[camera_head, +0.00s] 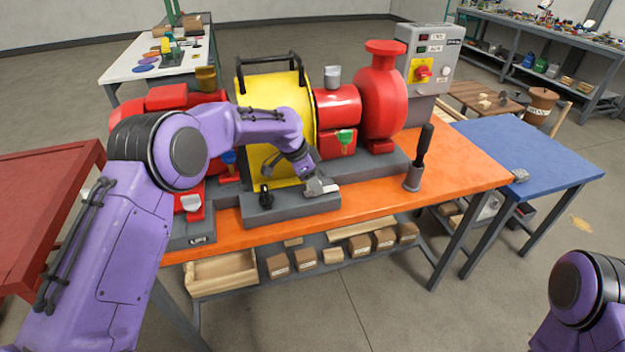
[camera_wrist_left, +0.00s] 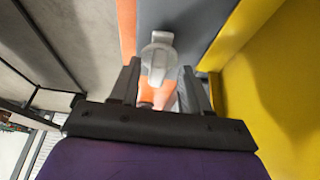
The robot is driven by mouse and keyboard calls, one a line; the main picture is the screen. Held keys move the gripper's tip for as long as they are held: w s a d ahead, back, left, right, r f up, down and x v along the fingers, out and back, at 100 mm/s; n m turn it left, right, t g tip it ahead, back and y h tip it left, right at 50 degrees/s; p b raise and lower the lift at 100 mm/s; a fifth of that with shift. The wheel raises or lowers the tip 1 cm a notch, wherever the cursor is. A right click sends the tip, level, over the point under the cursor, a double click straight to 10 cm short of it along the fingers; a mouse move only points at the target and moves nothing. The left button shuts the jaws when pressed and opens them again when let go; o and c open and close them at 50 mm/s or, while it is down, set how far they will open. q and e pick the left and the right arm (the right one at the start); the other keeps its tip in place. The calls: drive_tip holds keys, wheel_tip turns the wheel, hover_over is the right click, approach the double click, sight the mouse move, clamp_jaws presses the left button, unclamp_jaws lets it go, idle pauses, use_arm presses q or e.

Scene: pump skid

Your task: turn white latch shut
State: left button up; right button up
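The white latch (camera_wrist_left: 160,55) sits on the grey base (camera_head: 290,207) in front of the yellow guard. It shows in the left wrist view just past and between my fingertips, with a rounded knob and a flat handle. In the head view the latch (camera_head: 330,188) is small and partly covered by my gripper. My left gripper (camera_head: 317,187) is right at the latch with its fingers apart (camera_wrist_left: 163,78). I cannot tell whether a finger touches it. Only part of my right arm shows at the lower right; its gripper is out of view.
The yellow guard (camera_head: 270,110) rises close behind my gripper. A black latch (camera_head: 265,196) is to its left on the same base. A black-handled tool stands in a grey holder (camera_head: 413,180) to the right. The orange bench top (camera_head: 460,172) is clear at the right.

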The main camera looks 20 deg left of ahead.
use_arm(q)
drive_tip(key=shift+s+r, duration=0.15)
drive_tip(key=shift+s, duration=0.05)
clamp_jaws()
drive_tip(key=shift+s+r, duration=0.1)
drive_tip(key=shift+s, duration=0.05)
drive_tip(key=shift+a, duration=0.1)
use_arm(e)
drive_tip(key=shift+s+r, duration=0.1)
drive_tip(key=shift+s, duration=0.15)
drive_tip(key=shift+r, duration=0.1)
